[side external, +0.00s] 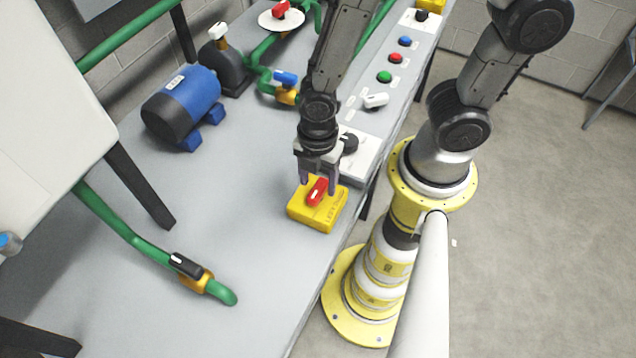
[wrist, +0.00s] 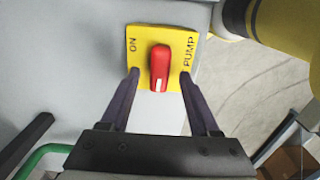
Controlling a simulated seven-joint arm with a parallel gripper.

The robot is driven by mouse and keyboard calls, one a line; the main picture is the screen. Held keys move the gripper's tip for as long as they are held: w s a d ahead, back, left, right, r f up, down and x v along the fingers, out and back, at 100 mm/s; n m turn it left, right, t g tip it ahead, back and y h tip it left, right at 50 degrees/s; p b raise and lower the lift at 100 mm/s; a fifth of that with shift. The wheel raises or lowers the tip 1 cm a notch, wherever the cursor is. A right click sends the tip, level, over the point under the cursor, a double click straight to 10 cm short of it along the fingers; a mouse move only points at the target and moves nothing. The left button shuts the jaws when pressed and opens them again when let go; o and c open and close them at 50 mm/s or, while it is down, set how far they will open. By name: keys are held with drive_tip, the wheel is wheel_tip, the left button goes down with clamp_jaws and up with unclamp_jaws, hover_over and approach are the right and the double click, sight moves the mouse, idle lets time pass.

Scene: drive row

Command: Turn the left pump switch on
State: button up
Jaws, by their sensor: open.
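The left pump switch is a yellow box (side external: 326,218) at the near edge of the grey bench, with a red knob (side external: 317,192) on top. In the wrist view the yellow box (wrist: 140,82) shows "ON" at its left and "PUMP" at its right. The red knob (wrist: 160,65) stands lengthwise in that view, its white mark at the lower end, away from "ON". My gripper (wrist: 159,73) is open, one finger on each side of the knob, with gaps showing on both sides. It points down at the box in the side view (side external: 319,188).
A white panel (side external: 366,150) with a black knob (side external: 349,142) lies just behind the box. Green and red buttons (side external: 385,77) sit farther back. A blue motor (side external: 190,95) and green pipes (side external: 120,225) stand on the left. Bare bench lies left of the box.

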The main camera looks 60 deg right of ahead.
drive_tip(key=shift+f, duration=0.95)
clamp_jaws()
